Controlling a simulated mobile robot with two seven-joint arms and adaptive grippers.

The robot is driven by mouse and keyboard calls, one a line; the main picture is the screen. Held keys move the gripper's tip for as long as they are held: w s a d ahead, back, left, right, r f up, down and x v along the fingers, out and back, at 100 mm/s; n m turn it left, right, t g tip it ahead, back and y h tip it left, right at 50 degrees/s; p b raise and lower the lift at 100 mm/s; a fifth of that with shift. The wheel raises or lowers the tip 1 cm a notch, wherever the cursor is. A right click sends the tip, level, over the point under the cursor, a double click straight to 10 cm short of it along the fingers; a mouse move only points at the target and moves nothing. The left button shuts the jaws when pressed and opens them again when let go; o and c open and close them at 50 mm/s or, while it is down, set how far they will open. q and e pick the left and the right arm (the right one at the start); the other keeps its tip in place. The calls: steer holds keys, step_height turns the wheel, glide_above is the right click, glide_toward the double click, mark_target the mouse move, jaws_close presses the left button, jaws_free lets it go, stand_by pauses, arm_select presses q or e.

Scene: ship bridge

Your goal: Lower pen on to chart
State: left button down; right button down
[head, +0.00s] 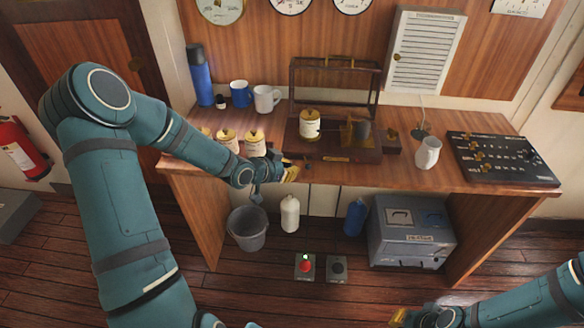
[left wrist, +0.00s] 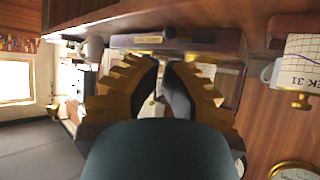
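The barograph stands open-topped on the desk, with its dark wooden base (head: 345,153). Its chart drum (head: 310,125) is white with a brass top. A brass mechanism (head: 350,133) stands to the right of the drum; the thin pen is too small to make out. My left gripper (head: 290,173) is in front of the base's left front corner, below the drum, and apart from it.
Brass-topped chart drums (head: 255,143) stand left of the barograph; one marked "31" shows in the left wrist view (left wrist: 300,72). A white mug (head: 428,153) and a black switch panel (head: 502,158) stand right. A blue flask (head: 200,75) and mugs stand back left.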

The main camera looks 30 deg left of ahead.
arm_select(q)
steer(key=shift+s+r+p, duration=0.15)
steer(key=shift+s+r, duration=0.35)
steer(key=shift+s, duration=0.3)
steer(key=shift+s+r+p, duration=0.1)
steer(key=shift+s+r, duration=0.4)
steer(key=shift+s, duration=0.25)
steer(key=shift+s+r+p, duration=0.15)
steer(key=shift+s+r, duration=0.35)
steer(key=shift+s, duration=0.3)
steer(key=s+d+f+n+g+h+b, duration=0.1)
steer(key=s+d+f+n+g, duration=0.15)
steer(key=d+f, duration=0.45)
steer(key=s+d+f+n+g+b, duration=0.1)
steer(key=s+d+f+g, duration=0.15)
steer(key=d+f, duration=0.45)
steer(key=s+d+f+n+g+y, duration=0.1)
steer(key=s+d+f+g, duration=0.3)
steer(key=s+d, duration=0.4)
steer(key=shift+s+f+n, duration=0.55)
steer(key=shift+s+f, duration=0.1)
steer(key=shift+s, duration=0.6)
steer(key=shift+d, duration=0.15)
